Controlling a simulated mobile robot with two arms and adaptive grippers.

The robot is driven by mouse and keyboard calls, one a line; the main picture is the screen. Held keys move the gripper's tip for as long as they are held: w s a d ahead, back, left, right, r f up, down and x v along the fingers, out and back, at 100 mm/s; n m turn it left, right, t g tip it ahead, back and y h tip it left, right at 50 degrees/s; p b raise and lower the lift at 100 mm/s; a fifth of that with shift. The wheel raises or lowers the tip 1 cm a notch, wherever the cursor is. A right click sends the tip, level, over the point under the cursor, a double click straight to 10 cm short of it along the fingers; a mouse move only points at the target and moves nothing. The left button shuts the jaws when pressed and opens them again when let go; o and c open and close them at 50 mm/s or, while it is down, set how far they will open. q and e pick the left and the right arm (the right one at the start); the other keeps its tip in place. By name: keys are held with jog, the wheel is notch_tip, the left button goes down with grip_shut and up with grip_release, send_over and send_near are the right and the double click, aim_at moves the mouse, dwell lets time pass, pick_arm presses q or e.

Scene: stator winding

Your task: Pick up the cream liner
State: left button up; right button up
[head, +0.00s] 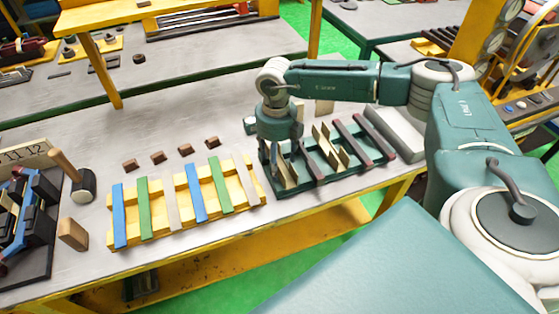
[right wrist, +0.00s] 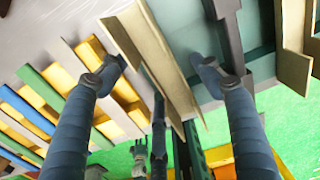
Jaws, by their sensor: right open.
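In the head view, a cream liner (head: 287,172) stands in the left end of the dark green tray (head: 331,183). My right gripper (head: 281,152) points down over it. In the right wrist view the fingers of this gripper (right wrist: 162,66) are spread apart, with the long folded cream liner (right wrist: 158,62) between them. I see a gap on each side of the liner, wider towards the right finger. In the head view the gripper hides part of the liner. More cream liners (head: 329,146) stand further right in the tray.
Dark brown bars (head: 352,142) lie across the tray beside the liners. A yellow rack (head: 182,210) with blue, green and pale strips is close on the left. Small brown blocks (head: 185,149) sit behind it. A mallet (head: 83,186) stands further left. The grey tabletop behind is mostly clear.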

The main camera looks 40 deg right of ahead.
jog(key=c, duration=1)
jog(key=shift+o, duration=0.2)
jog(key=shift+r, duration=0.1)
